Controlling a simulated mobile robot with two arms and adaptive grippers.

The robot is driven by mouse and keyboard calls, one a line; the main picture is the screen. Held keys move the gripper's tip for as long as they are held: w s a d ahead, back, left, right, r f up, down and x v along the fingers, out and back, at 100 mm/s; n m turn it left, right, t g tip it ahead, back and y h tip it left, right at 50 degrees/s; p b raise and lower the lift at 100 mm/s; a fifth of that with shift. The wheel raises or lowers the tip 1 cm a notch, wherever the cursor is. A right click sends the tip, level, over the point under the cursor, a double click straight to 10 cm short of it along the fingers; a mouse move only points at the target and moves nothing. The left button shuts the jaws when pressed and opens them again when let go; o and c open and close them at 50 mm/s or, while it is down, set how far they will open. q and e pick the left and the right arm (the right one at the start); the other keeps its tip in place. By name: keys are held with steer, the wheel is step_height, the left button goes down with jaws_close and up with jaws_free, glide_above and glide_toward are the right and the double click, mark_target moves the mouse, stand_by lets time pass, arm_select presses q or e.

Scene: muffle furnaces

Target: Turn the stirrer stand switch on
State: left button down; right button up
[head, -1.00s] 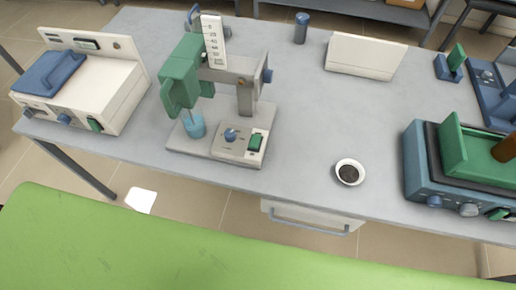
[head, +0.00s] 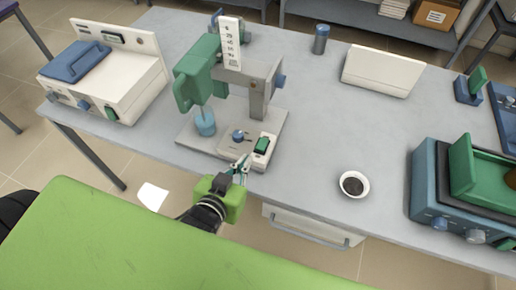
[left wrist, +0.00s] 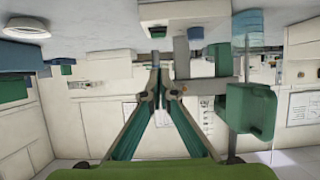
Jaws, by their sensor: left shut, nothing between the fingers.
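The stirrer stand (head: 226,150) stands near the front edge of the table, with a green stirrer head (head: 197,72) and a blue beaker (head: 205,121) on its left side. Its base carries a blue knob (head: 238,136) and a green rocker switch (head: 262,146). My left gripper (head: 242,162) is shut and empty at the front edge of the base, just below and left of the switch; I cannot tell whether it touches. In the left wrist view the closed fingertips (left wrist: 156,67) point toward the stand, and the switch (left wrist: 158,32) shows above them. My right gripper is out of view.
A white furnace-like device (head: 110,80) with a blue lid stands at the left. A small dish of dark powder (head: 353,184) and a blue device (head: 425,185) are at the right. A drawer (head: 310,226) hangs under the table. The table centre is clear.

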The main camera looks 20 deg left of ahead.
arm_select(q)
step_height(320, 180, up, 2)
steer(key=shift+w+d+t, duration=0.1)
steer(key=shift+t, duration=0.2)
steer(key=shift+w, duration=0.15)
steer(key=p, duration=0.2)
glide_above(262, 144)
steer(key=s, duration=0.3)
steer(key=f, duration=0.3)
steer(key=shift+s+f, duration=0.2)
steer(key=shift+f, duration=0.05)
step_height(262, 144, down, 3)
steer(key=shift+r, duration=0.1)
steer(key=shift+s+f, duration=0.25)
steer(key=shift+f, duration=0.55)
